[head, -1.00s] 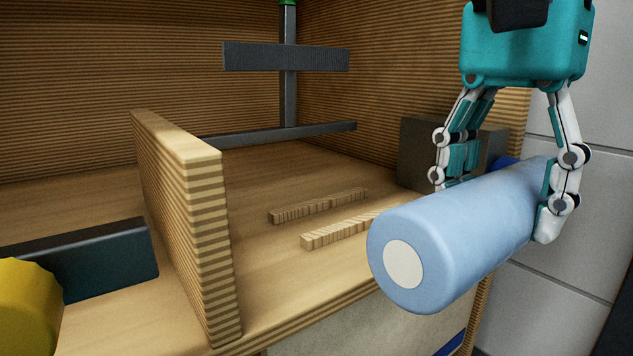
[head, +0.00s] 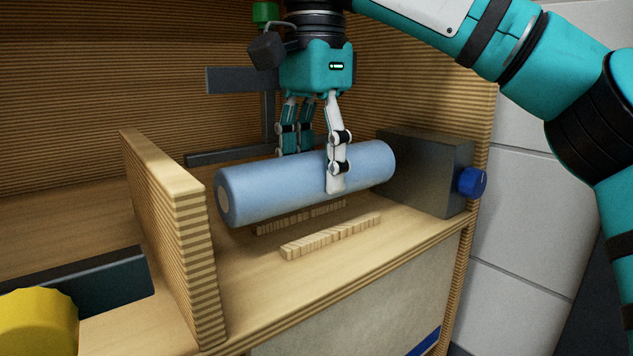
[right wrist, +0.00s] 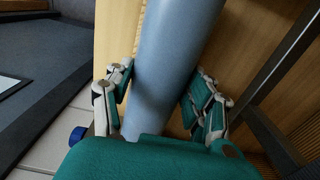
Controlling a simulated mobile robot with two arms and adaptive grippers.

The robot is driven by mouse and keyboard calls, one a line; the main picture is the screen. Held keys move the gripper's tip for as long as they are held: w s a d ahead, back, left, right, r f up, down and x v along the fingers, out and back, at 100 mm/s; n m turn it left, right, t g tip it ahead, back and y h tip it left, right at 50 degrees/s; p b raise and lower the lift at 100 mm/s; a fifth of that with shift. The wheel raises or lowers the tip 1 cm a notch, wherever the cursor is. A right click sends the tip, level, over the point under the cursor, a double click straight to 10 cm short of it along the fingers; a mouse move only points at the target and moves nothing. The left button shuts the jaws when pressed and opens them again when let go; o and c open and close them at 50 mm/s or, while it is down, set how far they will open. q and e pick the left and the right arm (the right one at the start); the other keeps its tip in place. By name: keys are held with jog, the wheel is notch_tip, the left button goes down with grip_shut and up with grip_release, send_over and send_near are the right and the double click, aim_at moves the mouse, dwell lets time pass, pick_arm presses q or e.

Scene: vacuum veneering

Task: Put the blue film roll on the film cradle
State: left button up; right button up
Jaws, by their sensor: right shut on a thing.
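The blue film roll (head: 275,186) is a light blue cylinder with a pale round core at its left end. My right gripper (head: 315,172) is shut on it near the middle, with fingers on both sides of the roll. In the right wrist view the roll (right wrist: 172,65) runs between the fingers (right wrist: 160,100). The roll lies level above the film cradle, two parallel wooden strips (head: 330,238) on the shelf. The roll partly hides the rear strip; whether it touches that strip I cannot tell. My left gripper is not in view.
An upright wooden divider (head: 178,230) stands left of the roll. A dark grey box (head: 430,172) with a blue knob (head: 472,182) stands just beyond the roll's right end. A dark metal stand (head: 240,80) is behind. A yellow object (head: 38,320) is at the lower left.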

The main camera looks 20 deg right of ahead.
aim_at(315, 152)
notch_tip(315, 152, down, 3)
jog(key=shift+f, duration=0.15)
jog(key=shift+w, duration=0.15)
jog(key=shift+s+f, duration=0.1)
jog(key=shift+s, duration=0.1)
jog(key=o, duration=1.2)
jog(key=shift+o, duration=1.1)
jog(key=shift+w+f, duration=0.1)
jog(key=shift+r, duration=0.7)
notch_tip(315, 152, up, 6)
jog(key=shift+a+r, duration=0.1)
jog(key=shift+r, duration=0.15)
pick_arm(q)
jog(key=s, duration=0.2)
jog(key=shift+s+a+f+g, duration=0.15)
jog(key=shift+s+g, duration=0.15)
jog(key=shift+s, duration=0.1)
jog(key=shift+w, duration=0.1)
